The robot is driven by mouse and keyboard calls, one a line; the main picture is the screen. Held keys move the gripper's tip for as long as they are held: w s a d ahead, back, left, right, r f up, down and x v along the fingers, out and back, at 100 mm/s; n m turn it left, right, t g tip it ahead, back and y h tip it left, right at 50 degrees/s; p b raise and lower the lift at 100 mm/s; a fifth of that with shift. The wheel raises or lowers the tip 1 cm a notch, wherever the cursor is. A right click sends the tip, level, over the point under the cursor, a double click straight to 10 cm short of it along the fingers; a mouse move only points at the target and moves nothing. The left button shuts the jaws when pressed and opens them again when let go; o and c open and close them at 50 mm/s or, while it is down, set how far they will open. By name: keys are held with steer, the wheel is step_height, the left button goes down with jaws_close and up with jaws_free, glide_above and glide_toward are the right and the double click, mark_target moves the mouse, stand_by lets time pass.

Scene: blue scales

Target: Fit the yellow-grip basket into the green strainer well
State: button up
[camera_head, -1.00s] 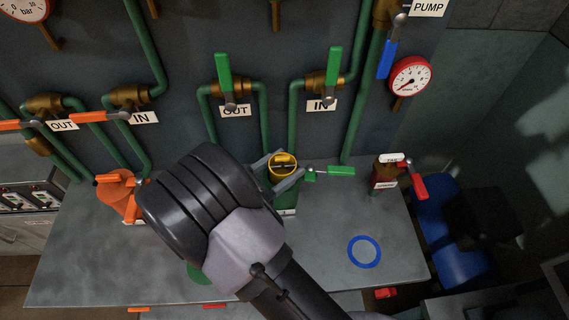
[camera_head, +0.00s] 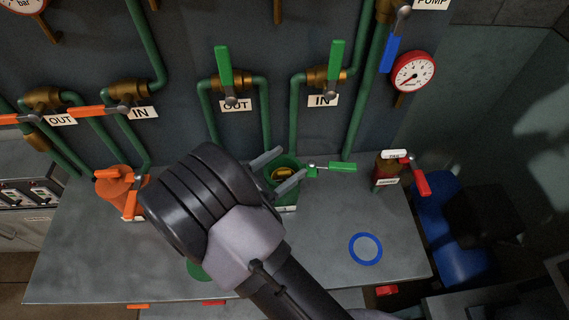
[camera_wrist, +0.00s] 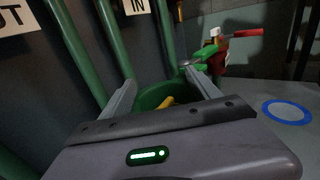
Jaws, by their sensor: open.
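The green strainer well (camera_head: 286,200) stands on the bench below the green pipes. The yellow-grip basket (camera_head: 283,173) sits down inside it, with only part of its yellow grip showing above the dark inside. In the wrist view the yellow grip (camera_wrist: 166,102) shows inside the green rim (camera_wrist: 152,97). My gripper (camera_head: 291,166) is open over the well, its two fingers apart on either side of the opening and not touching the grip. The basket's lower part is hidden, so I cannot tell whether it is fully seated.
A blue ring (camera_head: 366,249) lies on the bench at the right. An orange strainer (camera_head: 121,190) stands at the left. A green-handled valve (camera_head: 330,167) sits close beside the well. A red-handled vessel (camera_head: 388,172) stands further right. The bench's front right is mostly clear.

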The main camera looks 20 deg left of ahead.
steer(key=shift+s+d, duration=0.1)
steer(key=shift+d, duration=0.05)
steer(key=p+v, duration=0.3)
steer(key=v, duration=1.4)
steer(key=shift+a+p, duration=0.25)
steer(key=shift+p, duration=0.15)
